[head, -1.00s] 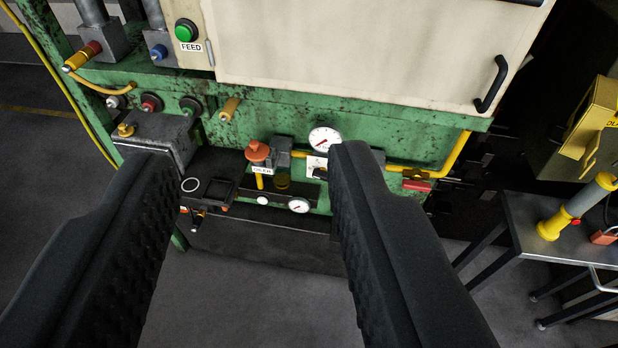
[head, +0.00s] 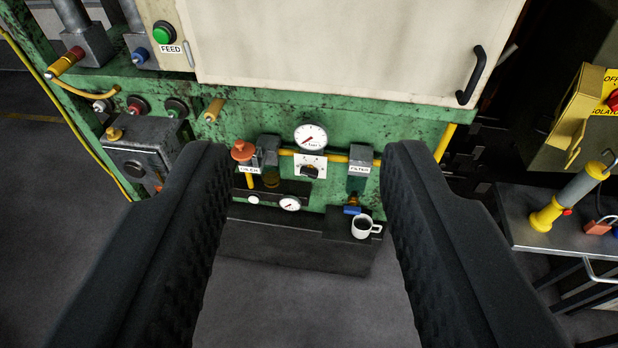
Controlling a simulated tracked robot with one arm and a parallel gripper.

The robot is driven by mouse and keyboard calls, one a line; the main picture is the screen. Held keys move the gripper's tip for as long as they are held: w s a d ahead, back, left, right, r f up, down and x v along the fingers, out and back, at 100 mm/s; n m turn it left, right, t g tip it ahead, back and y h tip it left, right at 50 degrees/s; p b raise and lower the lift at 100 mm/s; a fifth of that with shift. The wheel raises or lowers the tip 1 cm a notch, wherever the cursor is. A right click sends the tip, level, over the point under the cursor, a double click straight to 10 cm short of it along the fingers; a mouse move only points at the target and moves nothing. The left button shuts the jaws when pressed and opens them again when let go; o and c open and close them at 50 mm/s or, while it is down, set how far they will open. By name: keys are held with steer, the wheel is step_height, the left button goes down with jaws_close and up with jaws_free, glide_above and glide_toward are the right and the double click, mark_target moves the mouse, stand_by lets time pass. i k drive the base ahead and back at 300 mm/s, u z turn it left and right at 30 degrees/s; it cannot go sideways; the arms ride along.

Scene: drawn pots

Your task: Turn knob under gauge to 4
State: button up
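A round white gauge (head: 311,137) with a red needle is on the green machine front, seen between my fingers. Right below it is a black knob (head: 310,171) on a white plate; its setting is too small to read. My gripper (head: 306,160) is open and empty, one dark finger on each side of the picture. The gauge and knob lie farther off, between the fingertips in the picture, and nothing touches them.
An orange-capped oiler (head: 243,151) is left of the knob and a grey filter (head: 360,168) right of it. A white mug (head: 365,227) stands on a low ledge below. A smaller gauge (head: 290,203) is lower left. A metal table (head: 515,215) is at the right.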

mark_target(308, 171)
steer(key=z, duration=2.15)
steer(key=k, duration=1)
steer(key=u, duration=1.3)
steer(key=i, duration=1)
